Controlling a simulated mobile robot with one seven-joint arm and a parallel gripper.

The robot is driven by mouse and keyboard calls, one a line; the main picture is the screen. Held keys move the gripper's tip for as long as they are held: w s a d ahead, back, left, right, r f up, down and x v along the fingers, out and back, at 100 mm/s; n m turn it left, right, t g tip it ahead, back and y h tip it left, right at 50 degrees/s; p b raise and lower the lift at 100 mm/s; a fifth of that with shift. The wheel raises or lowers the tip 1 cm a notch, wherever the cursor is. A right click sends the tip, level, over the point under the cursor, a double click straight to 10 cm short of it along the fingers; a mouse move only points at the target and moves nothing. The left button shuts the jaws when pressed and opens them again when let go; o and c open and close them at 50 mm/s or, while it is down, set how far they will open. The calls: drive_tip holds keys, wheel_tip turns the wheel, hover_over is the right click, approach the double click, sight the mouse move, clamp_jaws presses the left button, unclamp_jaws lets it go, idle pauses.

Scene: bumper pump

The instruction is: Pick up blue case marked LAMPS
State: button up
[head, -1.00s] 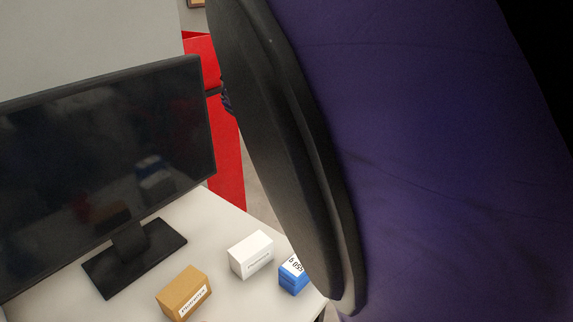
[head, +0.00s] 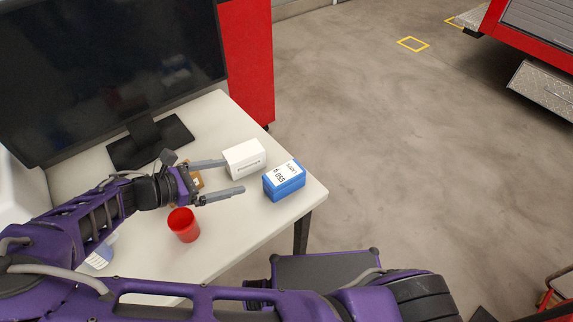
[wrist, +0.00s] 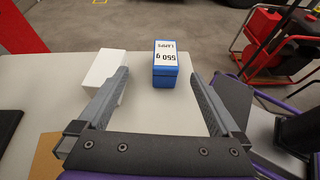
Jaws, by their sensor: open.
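The blue case (head: 284,186) has a white top label and stands upright near the right corner of the table. In the wrist view the blue case (wrist: 166,80) shows its label, which reads LAMPS and 550 g. My gripper (head: 235,177) is open and empty, with its fingers pointing toward the case. In the wrist view the case lies ahead of my gripper (wrist: 160,85), between the lines of the two fingers and apart from both.
A white box (head: 244,158) stands left of the case, close to one finger. A red cup (head: 184,225) and a mostly hidden brown box (head: 196,181) are near my gripper. A monitor (head: 110,75) stands behind on the white table (head: 245,235). Open floor lies beyond.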

sight(279, 176)
drive_tip(key=shift+n, duration=0.3)
drive_tip(key=x, duration=0.4)
drive_tip(key=s+f+x, duration=0.1)
drive_tip(key=x, duration=0.7)
drive_tip(key=shift+d+f, duration=0.3)
drive_tip(key=shift+f, duration=0.15)
drive_tip(key=x, duration=0.3)
drive_tip(key=b+x, duration=0.1)
drive_tip(key=x, duration=0.1)
drive_tip(key=shift+s+d+f, duration=0.1)
drive_tip(key=shift+s+f, duration=0.15)
clamp_jaws()
